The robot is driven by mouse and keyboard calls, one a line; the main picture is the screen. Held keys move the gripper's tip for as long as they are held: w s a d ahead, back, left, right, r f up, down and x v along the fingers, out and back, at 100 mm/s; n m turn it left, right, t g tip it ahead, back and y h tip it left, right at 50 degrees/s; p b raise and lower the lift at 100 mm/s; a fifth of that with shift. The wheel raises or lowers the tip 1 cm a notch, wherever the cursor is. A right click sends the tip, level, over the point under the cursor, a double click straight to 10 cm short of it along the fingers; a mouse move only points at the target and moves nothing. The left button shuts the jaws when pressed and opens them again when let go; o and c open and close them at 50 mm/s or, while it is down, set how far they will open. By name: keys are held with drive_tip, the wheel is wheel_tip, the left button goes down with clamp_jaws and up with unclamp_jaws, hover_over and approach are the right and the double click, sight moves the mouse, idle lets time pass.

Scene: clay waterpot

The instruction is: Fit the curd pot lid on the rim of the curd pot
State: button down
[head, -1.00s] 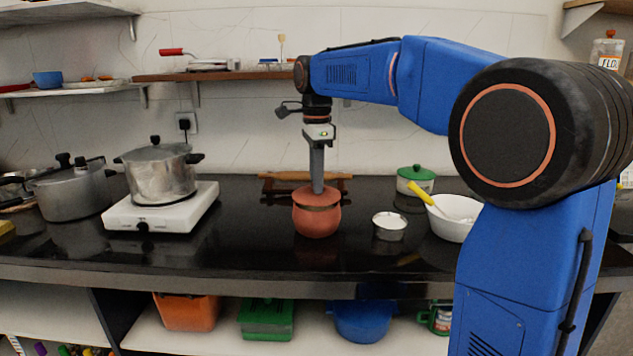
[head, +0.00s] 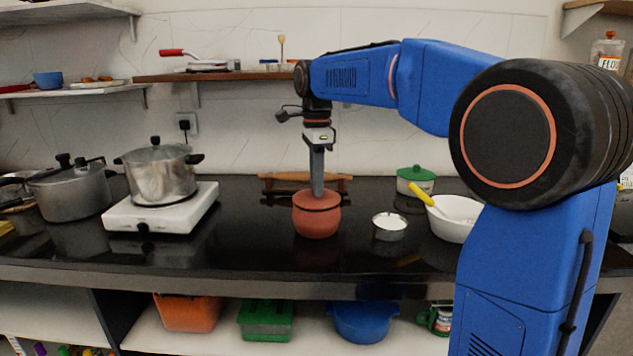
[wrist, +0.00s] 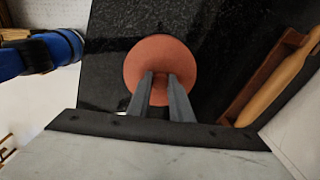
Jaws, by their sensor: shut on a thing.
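The curd pot (head: 317,220) is a round terracotta pot standing upright on the black counter. The curd pot lid (head: 302,196), also terracotta, lies over the pot's mouth; in the wrist view the lid (wrist: 160,58) shows as a disc that hides the pot beneath. My gripper (head: 317,192) points straight down from above, its fingertips at the lid's middle. In the wrist view my gripper (wrist: 161,78) is shut on the lid's knob, which the fingers mostly hide. The lid looks down on the rim, but I cannot tell whether it is fully seated.
A small steel bowl (head: 389,227) and a white bowl (head: 455,228) with a yellow-handled tool stand to the right. A wooden rolling pin on a stand (head: 345,184) lies behind. A white stove (head: 160,211) with a steel pot (head: 160,178) is at left.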

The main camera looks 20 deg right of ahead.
drive_tip(key=shift+f, duration=0.3)
idle(0.5)
drive_tip(key=c, duration=0.9)
unclamp_jaws()
drive_tip(key=shift+c, duration=0.2)
drive_tip(key=shift+r, duration=3.25)
